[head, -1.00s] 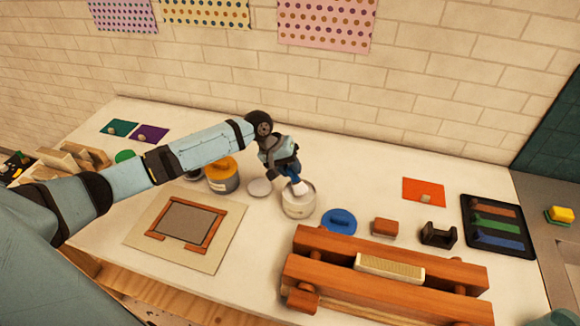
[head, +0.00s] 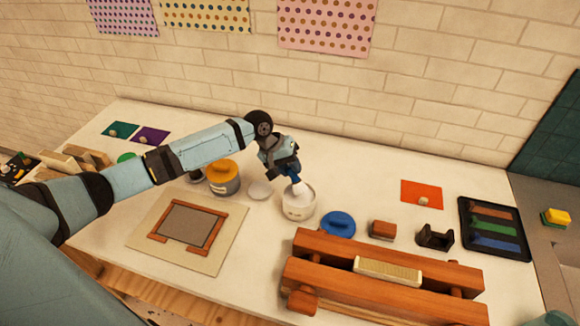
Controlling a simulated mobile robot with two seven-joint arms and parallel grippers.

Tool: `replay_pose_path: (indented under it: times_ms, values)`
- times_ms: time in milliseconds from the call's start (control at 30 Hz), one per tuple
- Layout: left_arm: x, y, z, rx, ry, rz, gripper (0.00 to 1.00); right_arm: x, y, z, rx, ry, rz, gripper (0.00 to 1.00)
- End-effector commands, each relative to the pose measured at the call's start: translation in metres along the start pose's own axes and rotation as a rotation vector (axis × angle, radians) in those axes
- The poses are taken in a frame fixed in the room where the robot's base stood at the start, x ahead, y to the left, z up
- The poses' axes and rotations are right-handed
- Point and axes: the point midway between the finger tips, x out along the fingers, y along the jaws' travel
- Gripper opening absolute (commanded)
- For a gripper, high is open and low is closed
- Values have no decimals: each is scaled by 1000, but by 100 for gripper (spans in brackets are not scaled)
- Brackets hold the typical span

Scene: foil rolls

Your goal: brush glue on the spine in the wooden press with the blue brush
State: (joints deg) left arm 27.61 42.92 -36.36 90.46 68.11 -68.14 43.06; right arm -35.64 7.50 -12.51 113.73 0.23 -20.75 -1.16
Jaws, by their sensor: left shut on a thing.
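My left gripper (head: 286,170) is above the white pot (head: 299,206) in the middle of the table. It is shut on the blue brush (head: 293,178), whose pale bristles point down at the pot's open mouth. How deep the bristles are in the pot is hard to tell. The wooden press (head: 385,287) lies at the front right, its two reddish beams apart. A cream, ribbed spine (head: 388,270) stands up between the beams. My right gripper is not in view.
A blue lid (head: 338,223) lies between the pot and the press. A small brown block (head: 382,230), a black holder (head: 435,237) and a black tray (head: 496,228) stand behind the press. An orange-lidded tin (head: 223,178) and a framed board (head: 188,229) are left.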

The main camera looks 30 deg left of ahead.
Motion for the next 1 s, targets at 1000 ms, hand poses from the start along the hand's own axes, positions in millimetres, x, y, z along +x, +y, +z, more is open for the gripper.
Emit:
replay_pose_path:
  times_ms: [1000]
  values:
    - [-46, 26, -4, 0, 2, 1, 6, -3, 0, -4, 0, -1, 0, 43]
